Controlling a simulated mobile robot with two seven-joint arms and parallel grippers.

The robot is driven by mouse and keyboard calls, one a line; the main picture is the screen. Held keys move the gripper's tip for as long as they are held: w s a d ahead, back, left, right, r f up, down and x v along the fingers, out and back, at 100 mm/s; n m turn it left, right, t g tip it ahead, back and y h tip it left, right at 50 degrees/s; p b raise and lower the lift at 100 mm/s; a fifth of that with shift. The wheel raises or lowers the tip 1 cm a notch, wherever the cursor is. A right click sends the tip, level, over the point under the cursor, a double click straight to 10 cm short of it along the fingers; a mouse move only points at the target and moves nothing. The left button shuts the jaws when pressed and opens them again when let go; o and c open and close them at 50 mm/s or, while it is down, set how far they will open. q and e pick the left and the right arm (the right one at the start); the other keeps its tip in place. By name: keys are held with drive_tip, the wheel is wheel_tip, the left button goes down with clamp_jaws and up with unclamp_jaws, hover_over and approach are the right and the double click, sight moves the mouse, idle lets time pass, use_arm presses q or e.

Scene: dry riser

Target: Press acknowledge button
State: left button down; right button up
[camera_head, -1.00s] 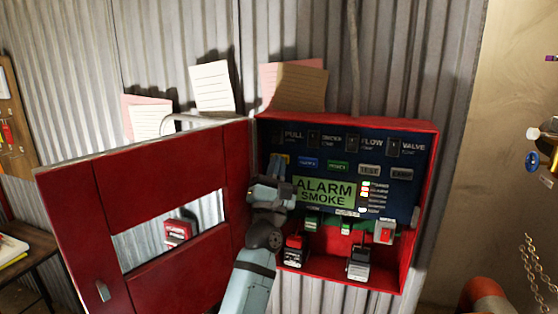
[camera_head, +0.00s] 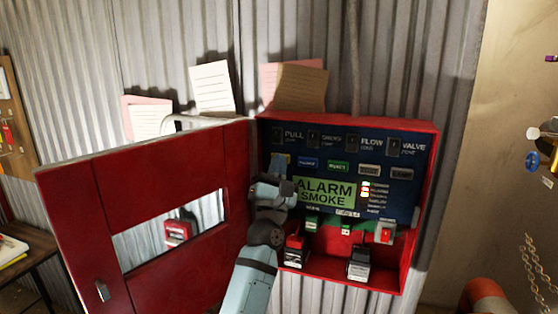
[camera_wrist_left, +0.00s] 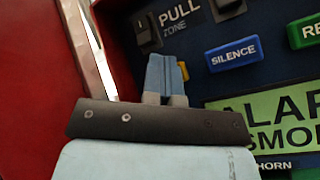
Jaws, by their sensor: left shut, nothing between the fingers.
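The open red alarm box (camera_head: 433,160) holds a dark blue panel with a row of coloured buttons. At the row's left end is a yellow button (camera_wrist_left: 184,70), mostly hidden behind my left fingers; I cannot read its label, but its place fits the acknowledge button. My left gripper (camera_head: 281,160) is shut and empty, its fingertips in front of this button. In the left wrist view the shut fingers (camera_wrist_left: 165,72) overlap it, and I cannot tell whether they touch. The blue SILENCE button (camera_head: 308,163) is just to the right. My right gripper is out of view.
The red door (camera_head: 90,205) with a window stands open on the left, close to my left arm. A green ALARM SMOKE display (camera_head: 325,191) is below the buttons. Black PULL switch (camera_wrist_left: 146,31) is above my fingers. A green RESET button (camera_head: 338,167) is farther right.

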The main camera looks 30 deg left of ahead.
use_arm(q)
drive_tip(key=shift+s, duration=0.1)
drive_tip(key=shift+s+d+h, duration=0.25)
drive_tip(key=shift+s+h, duration=0.05)
drive_tip(key=shift+s, duration=0.5)
drive_tip(key=shift+s, duration=0.1)
